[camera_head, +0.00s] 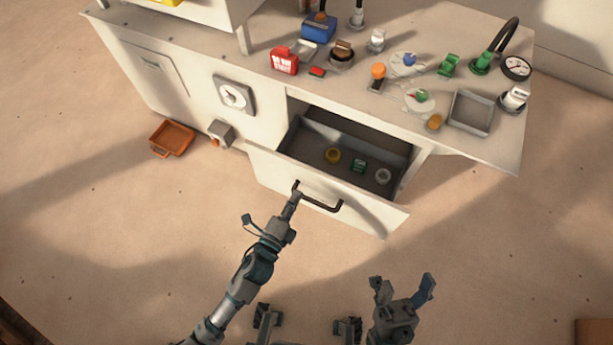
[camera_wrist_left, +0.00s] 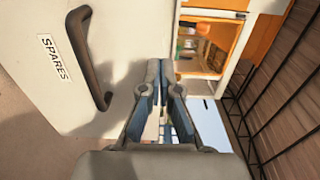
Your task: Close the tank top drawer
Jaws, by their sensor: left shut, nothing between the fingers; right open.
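The drawer (camera_head: 345,146) under the tabletop is pulled out, with its inside exposed. Its cream front panel (camera_head: 268,172) carries a dark bar handle (camera_head: 325,205). In the left wrist view the panel (camera_wrist_left: 40,95) is labelled SPARES, with the handle (camera_wrist_left: 88,60) on it. My left gripper (camera_head: 295,191) is shut and empty at the left end of the handle. In the wrist view its fingertips (camera_wrist_left: 162,68) are beside the handle, not around it; I cannot tell whether they touch the panel. My right gripper (camera_head: 404,284) is open and empty over the floor, away from the drawer.
The drawer holds a yellow ring (camera_head: 333,155), a green piece (camera_head: 359,165) and a grey ring (camera_head: 383,176). The tabletop (camera_head: 350,85) above carries a grey tray (camera_head: 471,112), a red block (camera_head: 284,60) and several other items. An orange tray (camera_head: 171,138) lies on the floor at left. Floor before the drawer is clear.

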